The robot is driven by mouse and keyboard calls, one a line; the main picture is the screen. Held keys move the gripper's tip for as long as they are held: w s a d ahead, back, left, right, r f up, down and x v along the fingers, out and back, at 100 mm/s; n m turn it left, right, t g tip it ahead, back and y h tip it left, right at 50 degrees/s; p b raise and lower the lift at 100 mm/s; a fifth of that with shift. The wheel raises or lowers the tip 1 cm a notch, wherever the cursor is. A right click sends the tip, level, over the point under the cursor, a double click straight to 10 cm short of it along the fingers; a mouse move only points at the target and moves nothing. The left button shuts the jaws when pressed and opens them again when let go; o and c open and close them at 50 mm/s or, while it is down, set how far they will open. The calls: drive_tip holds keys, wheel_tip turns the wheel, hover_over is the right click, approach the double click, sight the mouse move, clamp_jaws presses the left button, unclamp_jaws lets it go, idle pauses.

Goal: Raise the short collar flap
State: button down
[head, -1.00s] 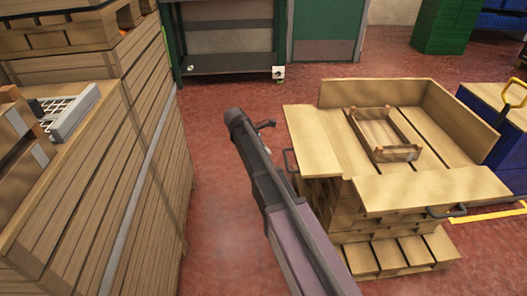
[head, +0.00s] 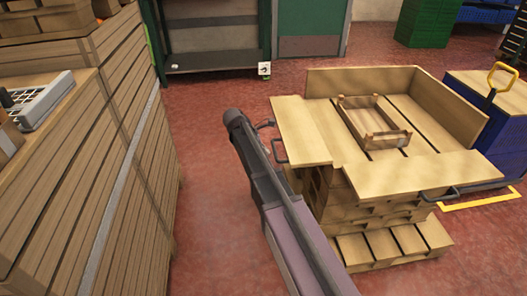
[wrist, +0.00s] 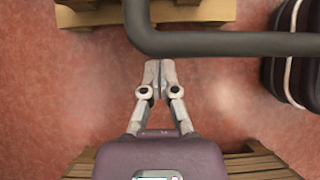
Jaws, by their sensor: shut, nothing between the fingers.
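A wooden collar stands on a pallet stack. Its back wall (head: 358,82) and right wall (head: 447,112) are upright. The left flap (head: 300,128) and front flap (head: 430,178) lie folded outward, flat; the left one looks shorter. The left flap has a dark handle (head: 278,152) on its outer edge; the front flap has another handle (head: 440,196). My gripper (head: 266,124) is just left of the left flap, partly hidden by my arm. In the wrist view, my gripper (wrist: 155,72) is shut and empty, apart from a dark bar (wrist: 230,43), seemingly a handle.
A small wooden crate (head: 375,122) sits on the slatted deck inside the collar. A tall wooden crate stack (head: 80,170) stands at left. A blue cart (head: 480,125) with a yellow handle stands at right. Red floor (head: 205,215) is open between stack and pallet.

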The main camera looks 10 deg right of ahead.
drive_tip(key=shift+d+r+p, duration=0.25)
drive_tip(key=shift+r+p, duration=0.4)
drive_tip(key=shift+r, duration=0.15)
drive_tip(key=shift+d+r+p, duration=0.2)
drive_tip(key=shift+r+p, duration=0.45)
drive_tip(key=shift+r, duration=0.1)
drive_tip(key=shift+d, duration=0.1)
